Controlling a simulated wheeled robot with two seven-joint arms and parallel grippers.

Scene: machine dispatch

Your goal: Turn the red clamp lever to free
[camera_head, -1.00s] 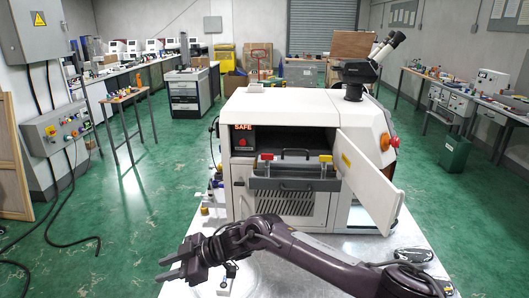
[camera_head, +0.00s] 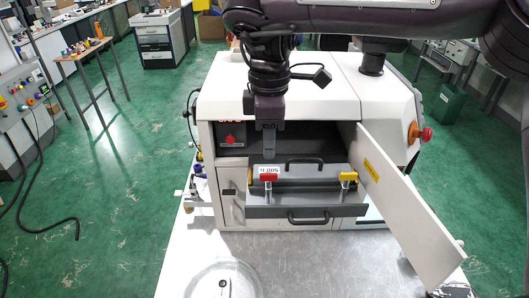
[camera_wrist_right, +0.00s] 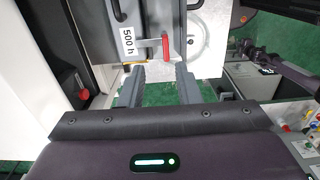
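The red clamp lever (camera_head: 268,177) is at the left end of the grey drawer (camera_head: 306,211) in the white machine's open bay. A yellow clamp lever (camera_head: 348,177) is at the right end. In the right wrist view the red lever (camera_wrist_right: 165,48) lies beyond the fingertips, between their lines. My right gripper (camera_head: 268,150) points down just above the red lever. In the right wrist view its two fingers (camera_wrist_right: 160,72) are apart with nothing between them. Touch with the lever is not visible. My left gripper is not in view.
The machine's white door (camera_head: 400,205) stands open to the right of the drawer. A red knob (camera_head: 426,133) sits on the machine's right side. A white label reading 500 h (camera_wrist_right: 127,41) is beside the red lever.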

